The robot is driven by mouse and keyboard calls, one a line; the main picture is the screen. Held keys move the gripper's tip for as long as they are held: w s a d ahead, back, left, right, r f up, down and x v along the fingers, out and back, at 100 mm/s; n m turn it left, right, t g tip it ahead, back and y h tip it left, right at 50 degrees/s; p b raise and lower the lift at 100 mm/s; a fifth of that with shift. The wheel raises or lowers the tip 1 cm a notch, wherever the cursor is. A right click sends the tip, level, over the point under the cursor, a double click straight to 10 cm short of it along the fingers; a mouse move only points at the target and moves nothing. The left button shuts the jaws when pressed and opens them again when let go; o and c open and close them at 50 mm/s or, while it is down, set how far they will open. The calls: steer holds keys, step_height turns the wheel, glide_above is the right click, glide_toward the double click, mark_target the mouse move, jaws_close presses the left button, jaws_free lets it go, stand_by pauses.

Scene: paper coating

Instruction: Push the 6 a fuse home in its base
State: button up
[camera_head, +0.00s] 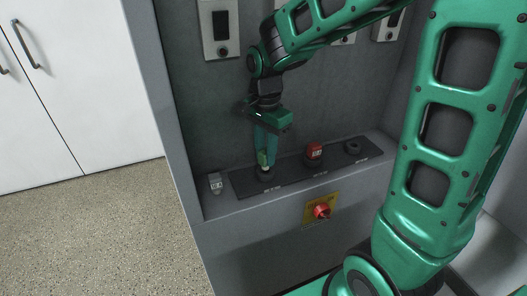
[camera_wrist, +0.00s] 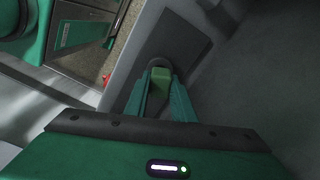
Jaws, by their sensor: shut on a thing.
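My gripper (camera_head: 265,156) points down at the left end of the dark fuse strip and is shut on a green fuse (camera_head: 262,159), taken to be the 6 A one. The fuse is upright, at the mouth of the left black round base (camera_head: 264,174). How deep it sits is too small to tell. In the wrist view the fuse (camera_wrist: 160,77) shows between the two fingers (camera_wrist: 160,95), with the dark base around its far end. The label by this base is not readable.
A red fuse (camera_head: 314,151) stands in the middle base, and the right base (camera_head: 353,147) looks empty. A grey fuse (camera_head: 215,182) stands on the ledge left of the strip. A red knob on a yellow plate (camera_head: 321,211) is on the front face. Grey walls enclose the recess.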

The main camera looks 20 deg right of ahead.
steer(key=shift+f, duration=1.25)
steer(key=o, duration=1.1)
steer(key=shift+o, duration=0.2)
steer(key=shift+r, duration=0.1)
step_height(320, 180, up, 11)
steer(key=shift+f, duration=0.2)
